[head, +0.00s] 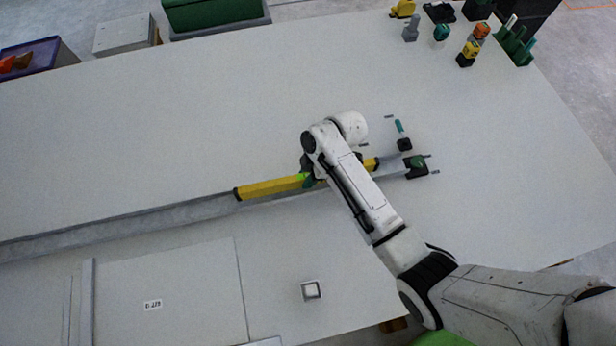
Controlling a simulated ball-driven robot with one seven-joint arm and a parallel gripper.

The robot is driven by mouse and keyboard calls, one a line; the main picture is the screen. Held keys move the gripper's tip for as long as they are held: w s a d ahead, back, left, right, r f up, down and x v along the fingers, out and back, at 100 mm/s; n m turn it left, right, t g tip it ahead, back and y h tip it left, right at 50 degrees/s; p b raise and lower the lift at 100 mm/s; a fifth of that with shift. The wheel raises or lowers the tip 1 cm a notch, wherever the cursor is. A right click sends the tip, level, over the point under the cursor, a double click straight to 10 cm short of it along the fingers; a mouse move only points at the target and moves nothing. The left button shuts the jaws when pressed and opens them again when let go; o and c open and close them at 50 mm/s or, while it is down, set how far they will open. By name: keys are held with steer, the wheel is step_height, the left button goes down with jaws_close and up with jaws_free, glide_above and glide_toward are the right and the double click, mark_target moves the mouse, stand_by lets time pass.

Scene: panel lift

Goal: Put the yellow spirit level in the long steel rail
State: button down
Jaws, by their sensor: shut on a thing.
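The yellow spirit level (268,188) is a long yellow bar with dark ends, lying lengthwise along the line of the rail. The long steel rail (130,222) is a grey strip running from the left edge toward the middle right of the white table. My gripper (308,180) is at the middle of the level and shut on it. My arm hides part of the level and of the rail beneath. I cannot tell whether the level is resting in the rail or held just above it.
A green-and-black block (417,167) is at the rail's right end, with a teal-handled tool (401,135) behind it. Several small items stand at the back right. The back middle is clear.

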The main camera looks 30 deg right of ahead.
steer(key=shift+f, duration=0.3)
steer(key=shift+f, duration=0.4)
steer(key=shift+f, duration=0.2)
steer(key=c, duration=0.9)
jaws_free()
steer(key=p+v, duration=0.1)
steer(key=v, duration=0.3)
steer(key=p+v, duration=0.1)
steer(key=v, duration=0.3)
steer(key=p+v, duration=0.2)
steer(key=v, duration=0.3)
steer(key=shift+a+r, duration=0.15)
steer(key=shift+a, duration=0.1)
steer(key=s+d+r+m+h, duration=0.1)
steer(key=s+m, duration=0.4)
steer(key=s, duration=0.2)
steer(key=s+d+r+m+h, duration=0.1)
steer(key=s+m+h, duration=0.1)
steer(key=s+m, duration=0.3)
steer(key=s+d+r+m+h, duration=0.1)
steer(key=s+m, duration=0.3)
steer(key=s, duration=0.5)
steer(key=shift+s+d+m+h, duration=0.25)
steer(key=shift+m+h, duration=0.05)
steer(key=shift+m, duration=0.1)
